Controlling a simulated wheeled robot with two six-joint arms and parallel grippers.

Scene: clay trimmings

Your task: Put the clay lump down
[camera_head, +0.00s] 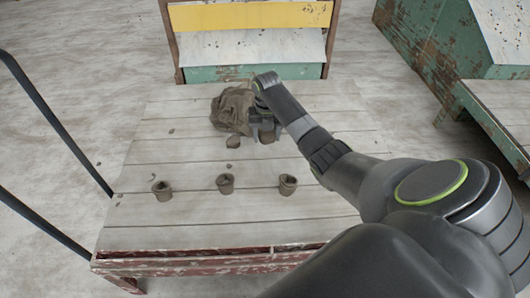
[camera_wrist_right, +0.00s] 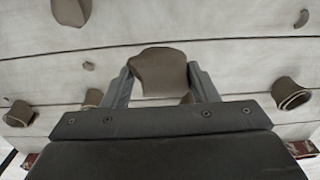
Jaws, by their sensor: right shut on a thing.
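A brown clay lump (camera_wrist_right: 160,72) sits between the two fingers of my right gripper (camera_wrist_right: 162,88), which is shut on it. In the head view the right gripper (camera_head: 263,127) is over the far middle of the table, with the lump (camera_head: 267,137) partly hidden by it. I cannot tell whether the lump touches the boards. A second brown lump (camera_head: 233,142) lies just to the left; it also shows at the top left of the wrist view (camera_wrist_right: 70,10). My left gripper is not in view.
A crumpled brown sack-like heap (camera_head: 230,108) lies left of the gripper. Three small brown pots (camera_head: 162,189), (camera_head: 225,183), (camera_head: 287,184) stand in a row nearer on the plank table (camera_head: 190,236). Small crumbs are scattered about. The table's front and left-middle boards are mostly clear.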

